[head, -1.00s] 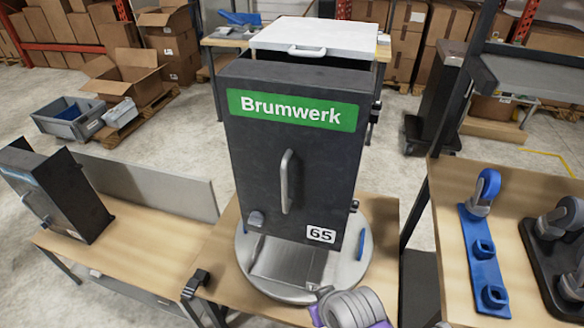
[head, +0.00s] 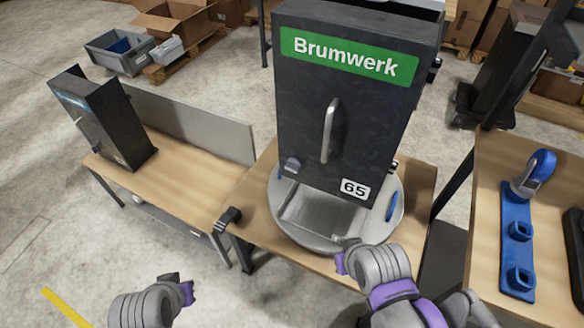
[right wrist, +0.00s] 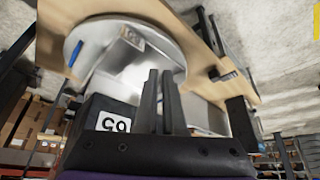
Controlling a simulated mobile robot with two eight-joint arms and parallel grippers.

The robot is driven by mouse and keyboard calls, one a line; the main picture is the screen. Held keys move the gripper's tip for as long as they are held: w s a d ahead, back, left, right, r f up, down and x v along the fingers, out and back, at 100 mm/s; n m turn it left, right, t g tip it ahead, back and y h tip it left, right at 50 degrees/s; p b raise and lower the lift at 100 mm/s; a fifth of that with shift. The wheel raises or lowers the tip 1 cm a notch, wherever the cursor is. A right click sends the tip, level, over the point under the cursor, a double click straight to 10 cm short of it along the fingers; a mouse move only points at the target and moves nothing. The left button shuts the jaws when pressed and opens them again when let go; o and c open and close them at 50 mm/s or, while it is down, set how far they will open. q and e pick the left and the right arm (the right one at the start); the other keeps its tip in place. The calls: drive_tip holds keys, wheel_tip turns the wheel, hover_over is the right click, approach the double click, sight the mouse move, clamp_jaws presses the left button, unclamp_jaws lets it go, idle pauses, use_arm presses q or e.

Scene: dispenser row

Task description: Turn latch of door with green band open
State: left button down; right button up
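The dark cabinet door (head: 365,110) with the green Brumwerk band (head: 350,57) faces me in the head view and looks closed. It has a light upright handle (head: 328,130) in its middle. A small grey knob-like latch (head: 291,166) sits at its lower left, and a "65" label (head: 355,189) at its lower right. The label also shows in the right wrist view (right wrist: 114,123). My right gripper (right wrist: 161,75) has dark fingers close together with nothing seen between them, near the cabinet's lower part.
The cabinet stands on a round metal turntable (head: 285,222) with a blue mark (head: 392,206), on a wooden table (head: 250,205). A smaller dark box (head: 108,120) stands on the left table. Blue caster parts (head: 517,235) lie on the right table.

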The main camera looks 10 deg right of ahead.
drive_tip(key=shift+o, duration=1.2)
drive_tip(key=shift+f+n, duration=0.25)
drive_tip(key=shift+n, duration=0.15)
drive_tip(key=o, duration=0.7)
drive_tip(key=w+f+n+h+b, duration=0.1)
drive_tip(key=n, duration=0.2)
drive_tip(key=w+f+n+h+b, duration=0.1)
drive_tip(key=n, duration=0.2)
drive_tip(key=w+d+n+h+b, duration=0.1)
drive_tip(key=w+n, duration=0.1)
drive_tip(key=shift+f+n+g+h+b, duration=0.3)
drive_tip(key=shift+f+n+h, duration=0.1)
drive_tip(key=shift+o, duration=0.7)
drive_tip(key=w+n+h+b, duration=0.1)
drive_tip(key=n, duration=0.1)
drive_tip(key=w+a+n+t+h, duration=0.1)
drive_tip(key=w+n, duration=0.1)
drive_tip(key=w+a+n+t+h+b, duration=0.1)
drive_tip(key=w+n, duration=0.1)
drive_tip(key=n, duration=0.1)
drive_tip(key=shift+w+r+b, duration=0.15)
drive_tip(key=shift+r+b, duration=0.15)
drive_tip(key=n+t+h+b, duration=0.4)
drive_tip(key=n+t, duration=0.3)
drive_tip(key=n, duration=0.5)
approach(290, 171)
drive_tip(key=x, duration=0.9)
drive_tip(key=shift+w+d+r, duration=0.1)
drive_tip(key=shift+d, duration=0.05)
drive_tip(key=shift+c, duration=0.2)
